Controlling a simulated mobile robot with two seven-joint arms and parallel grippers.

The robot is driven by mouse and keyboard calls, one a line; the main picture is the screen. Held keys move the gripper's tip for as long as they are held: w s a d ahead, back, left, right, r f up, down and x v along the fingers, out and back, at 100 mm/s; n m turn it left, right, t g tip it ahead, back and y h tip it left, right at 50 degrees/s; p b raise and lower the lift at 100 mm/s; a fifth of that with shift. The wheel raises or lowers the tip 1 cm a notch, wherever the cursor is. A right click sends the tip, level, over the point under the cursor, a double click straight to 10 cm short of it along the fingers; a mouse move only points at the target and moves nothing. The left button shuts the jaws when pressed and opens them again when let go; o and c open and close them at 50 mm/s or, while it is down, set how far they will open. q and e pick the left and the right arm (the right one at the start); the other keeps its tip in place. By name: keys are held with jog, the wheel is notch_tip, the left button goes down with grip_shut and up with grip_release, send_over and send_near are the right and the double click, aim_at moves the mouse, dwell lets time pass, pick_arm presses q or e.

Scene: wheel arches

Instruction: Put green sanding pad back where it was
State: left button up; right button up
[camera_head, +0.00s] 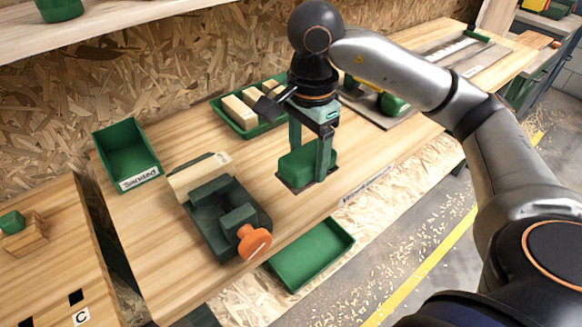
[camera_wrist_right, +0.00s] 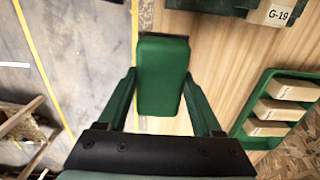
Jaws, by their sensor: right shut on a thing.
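The green sanding pad (camera_head: 298,166) is between the fingers of my right gripper (camera_head: 312,150), over the right-middle part of the wooden workbench (camera_head: 150,225). A dark flat edge shows around its underside. I cannot tell whether the pad touches the bench. In the right wrist view the pad (camera_wrist_right: 162,75) lies between the two green fingers of my right gripper (camera_wrist_right: 165,95), which is shut on it. My left gripper is not in view.
A green vise (camera_head: 225,215) with an orange knob clamps a wooden block (camera_head: 198,175). A green tray (camera_head: 222,112) of wooden blocks stands behind. A green "Sanded" bin (camera_head: 128,150) is at left. An empty green tray (camera_head: 312,255) is at the bench's front edge.

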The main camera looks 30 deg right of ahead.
jog(key=w+d+f, duration=0.1)
jog(key=w+f, duration=0.1)
jog(key=w, duration=0.1)
jog(key=w+d+f, duration=0.1)
jog(key=w+f, duration=0.1)
jog(key=w, duration=0.1)
jog(key=w+d+f+p, duration=0.1)
jog(key=w+f, duration=0.2)
jog(key=shift+w+d+f, duration=0.1)
jog(key=shift+w, duration=0.05)
jog(key=shift+w+d+f, duration=0.2)
jog(key=shift+w+f, duration=0.35)
jog(key=shift+f, duration=0.2)
notch_tip(320, 180, down, 3)
jog(key=shift+p, duration=0.3)
jog(key=shift+f, duration=0.25)
jog(key=o, duration=1.3)
jog(key=shift+r, duration=0.1)
